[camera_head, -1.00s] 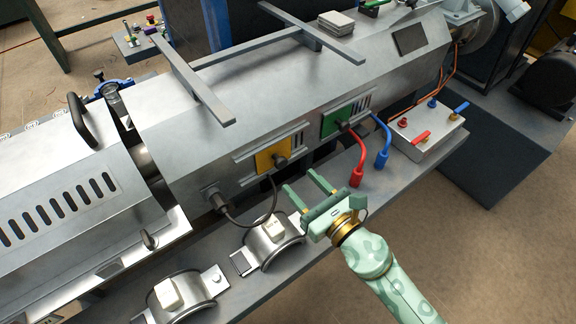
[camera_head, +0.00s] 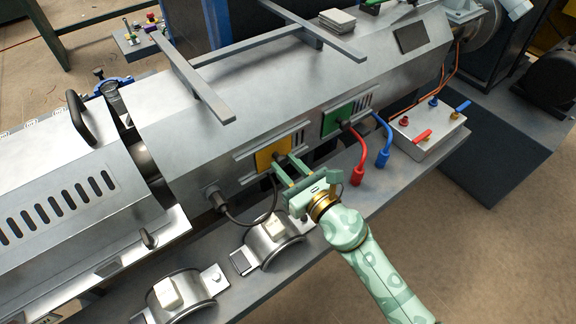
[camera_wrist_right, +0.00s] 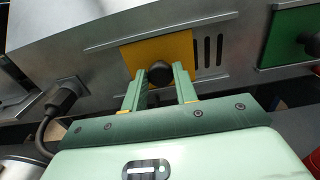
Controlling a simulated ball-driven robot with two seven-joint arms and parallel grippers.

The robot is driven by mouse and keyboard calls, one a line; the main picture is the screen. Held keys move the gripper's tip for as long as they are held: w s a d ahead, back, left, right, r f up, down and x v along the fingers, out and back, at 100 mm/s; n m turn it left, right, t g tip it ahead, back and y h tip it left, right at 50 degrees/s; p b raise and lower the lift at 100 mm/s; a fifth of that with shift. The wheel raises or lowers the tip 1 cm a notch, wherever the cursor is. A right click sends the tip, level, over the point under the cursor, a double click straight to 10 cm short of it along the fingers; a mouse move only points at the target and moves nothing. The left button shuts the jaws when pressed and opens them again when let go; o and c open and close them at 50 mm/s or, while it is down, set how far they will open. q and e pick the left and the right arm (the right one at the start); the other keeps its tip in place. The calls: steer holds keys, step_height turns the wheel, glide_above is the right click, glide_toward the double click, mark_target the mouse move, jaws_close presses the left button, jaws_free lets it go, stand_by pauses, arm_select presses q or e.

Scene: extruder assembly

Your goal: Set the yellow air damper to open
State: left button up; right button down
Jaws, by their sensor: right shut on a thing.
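The yellow air damper (camera_head: 265,155) is a flat plate in rails on the slanted front of the steel barrel cover, with a dark round knob. It covers the left of its opening, and dark vent slots show to its right. The damper (camera_wrist_right: 150,52) and its knob (camera_wrist_right: 159,73) also show in the right wrist view. My right gripper (camera_head: 285,168) reaches up from the lower right with its fingers at the knob. In the wrist view the right gripper (camera_wrist_right: 159,82) has one finger on each side of the knob, shut on it. My left gripper is not in view.
A green damper (camera_head: 337,121) with its own knob sits to the right in similar rails. Red (camera_head: 357,172) and blue (camera_head: 384,156) hose ends hang below it. A black cable (camera_head: 240,221) loops at the lower left. Band heaters (camera_head: 270,240) lie on the ledge below.

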mark_target(255, 162)
steer(key=s+a, duration=0.1)
steer(key=a, duration=0.1)
steer(key=s+a+p, duration=0.1)
steer(key=s+a, duration=0.1)
steer(key=shift+f, duration=0.1)
steer(key=c, duration=1.1)
jaws_free()
steer(key=shift+a, duration=0.1)
steer(key=b+v, duration=0.1)
steer(key=v, duration=1.5)
